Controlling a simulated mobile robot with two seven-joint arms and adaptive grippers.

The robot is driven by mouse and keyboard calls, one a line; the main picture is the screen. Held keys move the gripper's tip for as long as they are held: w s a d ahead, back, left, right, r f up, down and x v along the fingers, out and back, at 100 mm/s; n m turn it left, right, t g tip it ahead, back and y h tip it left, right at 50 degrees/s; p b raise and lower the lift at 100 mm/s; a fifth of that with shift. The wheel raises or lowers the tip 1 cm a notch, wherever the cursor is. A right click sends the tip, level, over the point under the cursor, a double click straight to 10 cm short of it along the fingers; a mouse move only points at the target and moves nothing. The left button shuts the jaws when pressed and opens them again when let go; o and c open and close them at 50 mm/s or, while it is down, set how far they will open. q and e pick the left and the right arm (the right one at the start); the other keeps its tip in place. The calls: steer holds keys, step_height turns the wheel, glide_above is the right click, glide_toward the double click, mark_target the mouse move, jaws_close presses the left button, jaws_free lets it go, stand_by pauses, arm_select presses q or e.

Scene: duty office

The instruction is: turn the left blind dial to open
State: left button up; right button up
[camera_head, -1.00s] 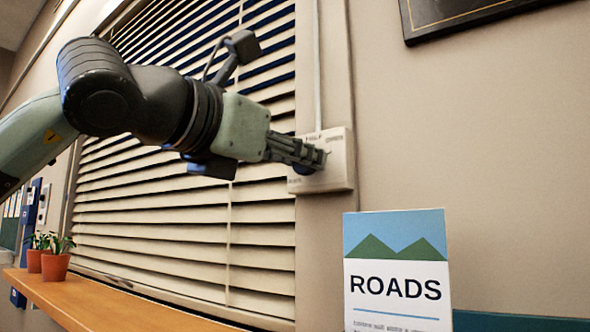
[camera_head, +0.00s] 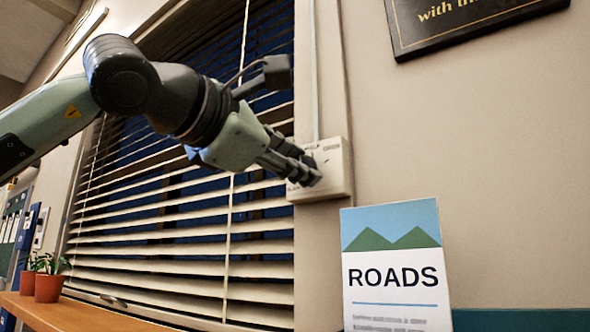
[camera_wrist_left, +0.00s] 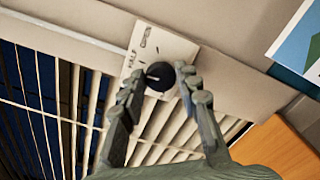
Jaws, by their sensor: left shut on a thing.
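The blind dial is a round black knob (camera_wrist_left: 160,75) with a pale mark, on a white wall box (camera_head: 338,170) lettered "HALF" and "OPEN". My left gripper (camera_head: 312,172) reaches in from the left to the box. In the left wrist view its two fingers (camera_wrist_left: 155,82) stand on either side of the knob and are shut on it. In the head view the fingers hide most of the knob. The window blind (camera_head: 180,240) has its slats tilted, with dark blue gaps showing between them. My right gripper is not in view.
A "ROADS" card (camera_head: 395,265) stands at the lower right, below the box. Two potted plants (camera_head: 48,288) stand on the wooden sill (camera_head: 75,312) at the left. A dark framed sign (camera_head: 470,22) hangs at the upper right.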

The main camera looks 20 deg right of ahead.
arm_select(q)
steer(key=shift+f+m, duration=0.15)
steer(key=shift+m, duration=3.1)
steer(key=shift+f+m, duration=0.1)
steer(key=shift+m, duration=3.15)
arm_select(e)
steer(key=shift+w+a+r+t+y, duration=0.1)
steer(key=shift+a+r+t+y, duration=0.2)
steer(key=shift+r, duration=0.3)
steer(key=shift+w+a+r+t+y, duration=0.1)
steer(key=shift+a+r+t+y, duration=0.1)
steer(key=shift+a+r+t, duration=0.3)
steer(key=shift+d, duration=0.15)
arm_select(q)
steer(key=o, duration=1.1)
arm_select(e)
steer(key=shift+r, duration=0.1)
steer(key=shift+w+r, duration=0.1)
